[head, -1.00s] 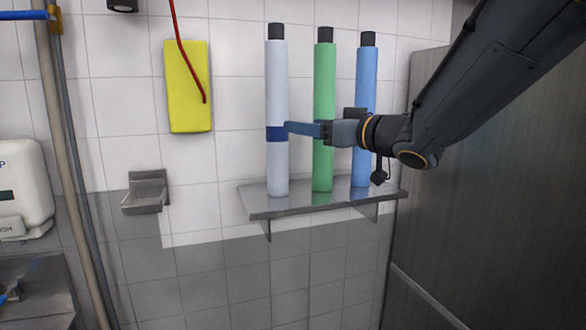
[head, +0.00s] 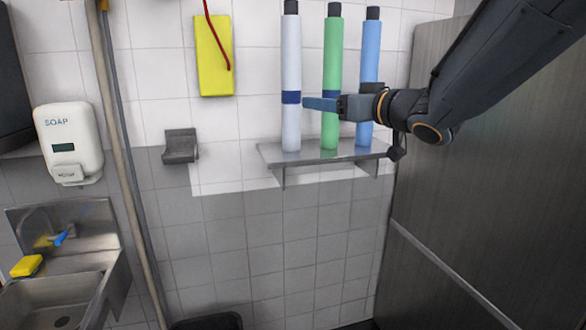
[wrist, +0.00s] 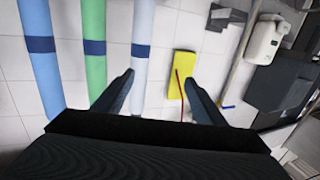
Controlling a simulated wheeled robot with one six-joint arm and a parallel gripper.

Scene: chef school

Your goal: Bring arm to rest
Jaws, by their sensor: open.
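My gripper (head: 322,104) is held up in front of the wall shelf in the head view, with my arm coming in from the upper right. The white bottle (head: 291,80), green bottle (head: 330,50) and blue bottle (head: 369,55) stand upright on the shelf. In the head view my gripper overlaps the green and blue bottles; whether it touches any is unclear.
The steel shelf (head: 275,158) is fixed to the tiled wall. A dark cabinet (head: 480,200) stands at the right. A soap dispenser (head: 68,140), a pole (head: 125,170) and a sink (head: 45,300) with a yellow sponge (head: 26,266) are at the left. The lower middle wall is clear.

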